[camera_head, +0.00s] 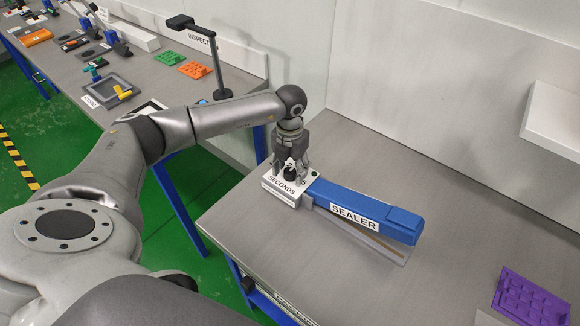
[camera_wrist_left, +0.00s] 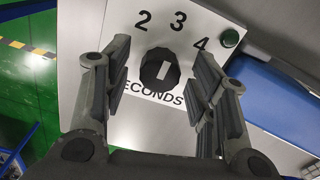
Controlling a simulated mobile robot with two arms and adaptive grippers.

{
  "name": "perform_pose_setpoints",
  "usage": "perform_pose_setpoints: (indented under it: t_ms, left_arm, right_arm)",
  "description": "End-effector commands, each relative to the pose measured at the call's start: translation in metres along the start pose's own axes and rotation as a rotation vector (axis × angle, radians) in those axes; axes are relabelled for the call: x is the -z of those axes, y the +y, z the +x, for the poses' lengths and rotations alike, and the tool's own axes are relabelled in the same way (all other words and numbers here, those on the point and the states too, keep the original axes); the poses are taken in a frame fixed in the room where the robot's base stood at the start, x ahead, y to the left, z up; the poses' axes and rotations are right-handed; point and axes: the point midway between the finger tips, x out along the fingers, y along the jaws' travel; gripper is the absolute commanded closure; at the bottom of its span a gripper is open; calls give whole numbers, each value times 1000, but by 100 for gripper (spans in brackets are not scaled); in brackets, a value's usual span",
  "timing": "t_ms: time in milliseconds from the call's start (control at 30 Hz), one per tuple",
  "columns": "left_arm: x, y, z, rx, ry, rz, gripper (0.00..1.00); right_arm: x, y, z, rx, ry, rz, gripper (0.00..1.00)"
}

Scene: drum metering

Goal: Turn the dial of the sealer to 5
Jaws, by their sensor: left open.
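The sealer (camera_head: 360,208) lies on the grey table, with a blue arm and a white control box (camera_head: 283,190) at its left end. In the left wrist view, the black dial (camera_wrist_left: 159,70) carries a white mark that seems to point up toward the 3. The numbers 2, 3 and 4 show around it; the 5 is not readable there, with a finger covering that side. My left gripper (camera_head: 290,170) is over the box, pointing down. Its open fingers (camera_wrist_left: 160,88) stand on either side of the dial, with gaps visible. My right gripper is not in view.
A purple tray (camera_head: 530,298) lies at the table's right front. A white shelf (camera_head: 553,120) juts from the wall at right. The table around the sealer is mostly clear.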

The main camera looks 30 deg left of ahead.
Motion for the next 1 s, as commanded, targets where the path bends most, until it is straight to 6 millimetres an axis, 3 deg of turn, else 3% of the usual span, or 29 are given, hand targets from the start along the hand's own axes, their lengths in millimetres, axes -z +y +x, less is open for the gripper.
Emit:
perform_pose_setpoints:
  t_ms: [267, 633, 1000]
  left_arm:
    - [0, 0, 2, 0, 1, 0, 47]
    - [0, 0, 2, 0, 1, 0, 94]
    - [0, 0, 4, 0, -1, 62, 94]
  right_arm:
    - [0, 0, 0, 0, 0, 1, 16]
    - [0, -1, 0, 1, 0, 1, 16]
    - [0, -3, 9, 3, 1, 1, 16]
